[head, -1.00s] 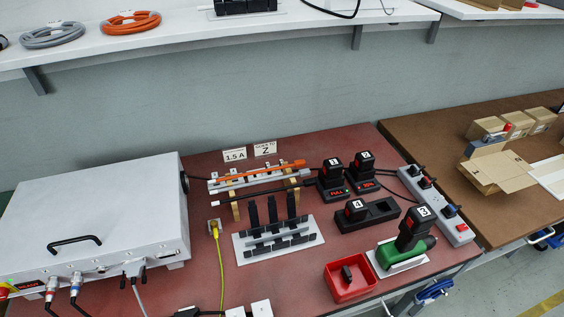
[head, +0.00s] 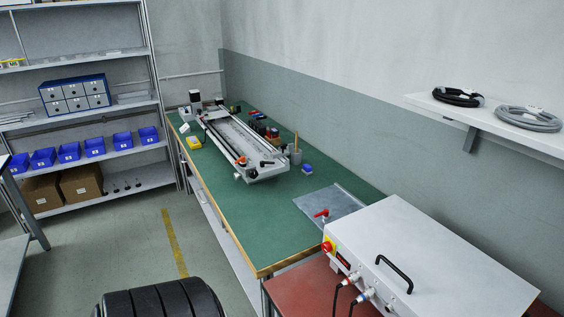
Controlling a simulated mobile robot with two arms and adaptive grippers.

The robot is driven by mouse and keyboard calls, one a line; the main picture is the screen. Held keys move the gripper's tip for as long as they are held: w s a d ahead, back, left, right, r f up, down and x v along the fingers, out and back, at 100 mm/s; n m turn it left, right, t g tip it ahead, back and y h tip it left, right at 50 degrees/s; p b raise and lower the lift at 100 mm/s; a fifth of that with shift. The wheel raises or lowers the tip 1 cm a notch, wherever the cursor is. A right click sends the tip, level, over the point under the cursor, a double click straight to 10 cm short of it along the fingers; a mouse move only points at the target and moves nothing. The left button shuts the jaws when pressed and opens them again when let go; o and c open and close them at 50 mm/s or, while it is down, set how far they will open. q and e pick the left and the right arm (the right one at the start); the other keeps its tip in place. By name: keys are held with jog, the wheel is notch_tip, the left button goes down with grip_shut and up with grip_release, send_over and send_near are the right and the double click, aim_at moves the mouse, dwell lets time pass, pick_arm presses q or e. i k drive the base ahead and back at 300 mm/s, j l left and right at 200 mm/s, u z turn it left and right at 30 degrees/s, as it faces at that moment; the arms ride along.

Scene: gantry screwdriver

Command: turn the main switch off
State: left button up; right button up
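The main switch (head: 327,246) is a red knob on a yellow plate, at the left end of the front panel of the light grey control box (head: 440,262). It is small here, and I cannot read its position. Neither of my grippers shows in the head view. Nothing touches the switch.
Open floor (head: 135,240) lies left, before shelves (head: 75,130).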

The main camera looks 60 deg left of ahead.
aim_at(327, 248)
jog(key=u, duration=1.45)
